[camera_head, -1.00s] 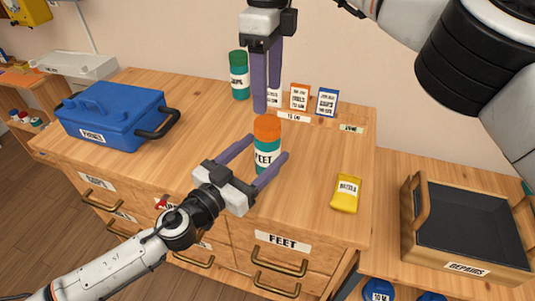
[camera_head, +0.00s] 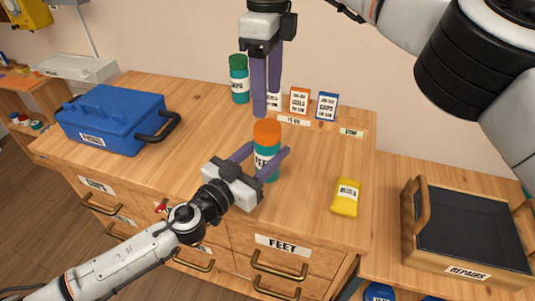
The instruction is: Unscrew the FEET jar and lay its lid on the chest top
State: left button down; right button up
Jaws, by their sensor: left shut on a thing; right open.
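The FEET jar (camera_head: 264,163) stands upright on the wooden chest top (camera_head: 215,130), a teal jar with a white label. Its orange lid (camera_head: 267,133) is on top of it. My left gripper (camera_head: 267,162) has its purple fingers shut around the jar's body, one on each side, and partly covers the label. My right gripper (camera_head: 266,108) is above and just behind the lid, fingers pointing down, open and empty. Its fingers largely overlap in this view, and it looks clear of the lid.
A blue toolbox (camera_head: 115,115) sits at the left. A green jar (camera_head: 239,80) and small cards, one orange (camera_head: 300,100) and one blue (camera_head: 327,105), stand along the back. A yellow packet (camera_head: 346,197) lies at the right. A REPAIRS tray (camera_head: 470,225) is beyond the chest's right edge.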

aim_at(267, 126)
jog(key=m, duration=0.6)
jog(key=shift+m, duration=0.4)
jog(key=m, duration=0.8)
jog(key=shift+m, duration=0.3)
jog(key=m, duration=1.5)
jog(key=shift+m, duration=0.3)
jog(key=shift+f+m, duration=0.3)
jog(key=shift+f, duration=0.05)
notch_tip(267, 126, down, 7)
jog(key=shift+f, duration=0.15)
